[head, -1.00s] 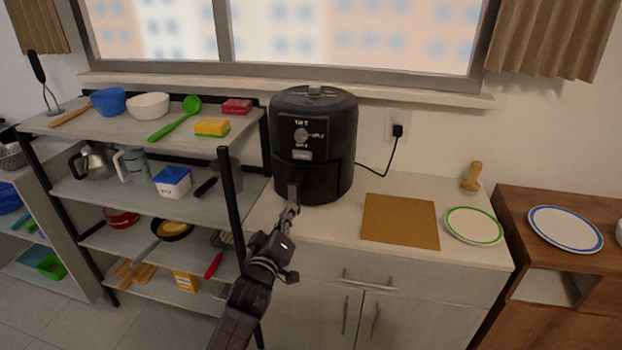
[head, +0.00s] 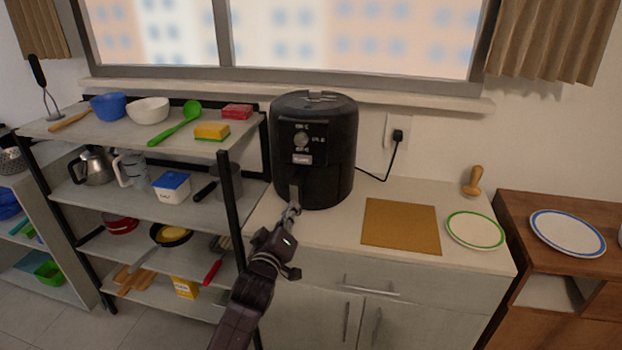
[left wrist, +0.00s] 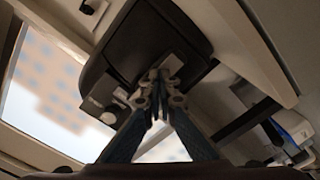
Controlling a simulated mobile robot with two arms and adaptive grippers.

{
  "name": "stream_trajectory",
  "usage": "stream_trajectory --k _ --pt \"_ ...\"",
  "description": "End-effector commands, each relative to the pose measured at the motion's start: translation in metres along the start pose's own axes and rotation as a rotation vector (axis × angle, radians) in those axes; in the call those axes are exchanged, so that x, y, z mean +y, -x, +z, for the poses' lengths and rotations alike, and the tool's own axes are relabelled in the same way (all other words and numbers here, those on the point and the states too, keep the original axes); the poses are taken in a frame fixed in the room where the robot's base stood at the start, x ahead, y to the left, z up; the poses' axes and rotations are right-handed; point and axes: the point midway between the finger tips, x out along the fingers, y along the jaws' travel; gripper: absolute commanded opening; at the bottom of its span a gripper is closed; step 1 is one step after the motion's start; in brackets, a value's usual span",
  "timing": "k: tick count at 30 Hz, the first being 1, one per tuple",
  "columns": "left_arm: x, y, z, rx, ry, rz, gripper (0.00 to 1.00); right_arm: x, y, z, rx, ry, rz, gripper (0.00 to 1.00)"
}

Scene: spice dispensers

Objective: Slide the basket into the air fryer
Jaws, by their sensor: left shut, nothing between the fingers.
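The black air fryer (head: 330,150) stands upright at the left end of the counter. Its basket (head: 328,192) is in the lower front and looks about flush with the body; I cannot tell if a small gap is left. The basket handle (head: 294,193) sticks out at the front. My left gripper (head: 293,209) is shut and empty, with its tips at the handle's lower end; whether they touch it is unclear. In the left wrist view the shut fingertips (left wrist: 158,82) are in front of the dark air fryer (left wrist: 140,38). My right gripper is out of view.
A brown board (head: 400,226) and a green-rimmed plate (head: 475,230) lie on the counter to the right. A loaded shelf rack (head: 100,205) stands close on the left. A cord runs from the fryer to the wall socket (head: 397,133).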

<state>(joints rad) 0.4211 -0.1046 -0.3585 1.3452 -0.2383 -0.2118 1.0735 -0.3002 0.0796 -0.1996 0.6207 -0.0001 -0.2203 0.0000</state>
Motion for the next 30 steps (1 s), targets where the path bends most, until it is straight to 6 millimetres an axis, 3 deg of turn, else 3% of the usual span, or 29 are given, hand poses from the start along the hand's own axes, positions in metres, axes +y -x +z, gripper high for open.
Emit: stream_trajectory --k 5,18,30 --pt "0.001 0.003 -0.001 -0.001 0.000 -0.001 0.00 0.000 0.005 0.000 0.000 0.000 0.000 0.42" --pt "0.001 0.045 -0.001 -0.002 0.000 -0.003 0.00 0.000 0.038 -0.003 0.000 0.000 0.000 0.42" --pt "-0.002 0.050 0.001 -0.002 -0.002 -0.003 0.00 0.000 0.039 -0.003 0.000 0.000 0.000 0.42"
